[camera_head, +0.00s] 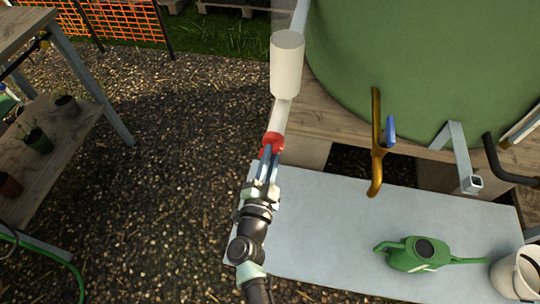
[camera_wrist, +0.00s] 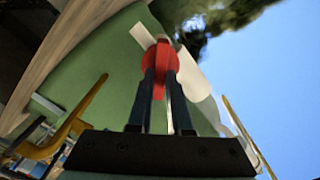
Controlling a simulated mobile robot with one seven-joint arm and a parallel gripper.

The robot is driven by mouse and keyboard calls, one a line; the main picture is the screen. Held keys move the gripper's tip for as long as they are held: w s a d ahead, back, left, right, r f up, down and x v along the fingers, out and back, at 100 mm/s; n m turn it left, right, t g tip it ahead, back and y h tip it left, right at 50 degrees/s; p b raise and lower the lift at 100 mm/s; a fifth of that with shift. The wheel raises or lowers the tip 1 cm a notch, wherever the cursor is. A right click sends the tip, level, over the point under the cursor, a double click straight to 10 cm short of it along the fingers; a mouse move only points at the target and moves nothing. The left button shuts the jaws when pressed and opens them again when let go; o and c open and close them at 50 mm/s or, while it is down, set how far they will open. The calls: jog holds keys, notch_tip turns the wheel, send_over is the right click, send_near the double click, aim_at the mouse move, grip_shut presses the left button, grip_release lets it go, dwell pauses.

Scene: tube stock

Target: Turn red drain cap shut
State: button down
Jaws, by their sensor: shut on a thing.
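The red drain cap (camera_head: 272,140) sits at the lower end of a white pipe in the head view. In the wrist view the red cap (camera_wrist: 160,58) shows between and beyond the fingers, with the white pipe behind it. My gripper (camera_head: 268,154) reaches up to the cap from below and is shut on it. In the wrist view the two dark fingers of my gripper (camera_wrist: 162,72) lie against the cap's near side.
A wide white cylinder (camera_head: 287,65) tops the pipe beside a large green tank (camera_head: 430,70). A brass tap (camera_head: 377,150) with a blue lever is to the right. A green watering can (camera_head: 418,254) and white bucket (camera_head: 515,278) stand on a grey slab (camera_head: 330,240). Gravel lies open at left.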

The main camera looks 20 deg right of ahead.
jog(key=m, duration=0.3)
jog(key=m+b, duration=0.1)
jog(key=m, duration=0.2)
jog(key=m+b, duration=0.1)
jog(key=m, duration=0.2)
jog(key=shift+s+f, duration=0.1)
jog(key=shift+f, duration=0.15)
dwell(0.3)
jog(key=c, duration=0.8)
grip_release()
jog(key=shift+c, duration=0.2)
jog(key=p+v, duration=0.1)
jog(key=v, duration=1.2)
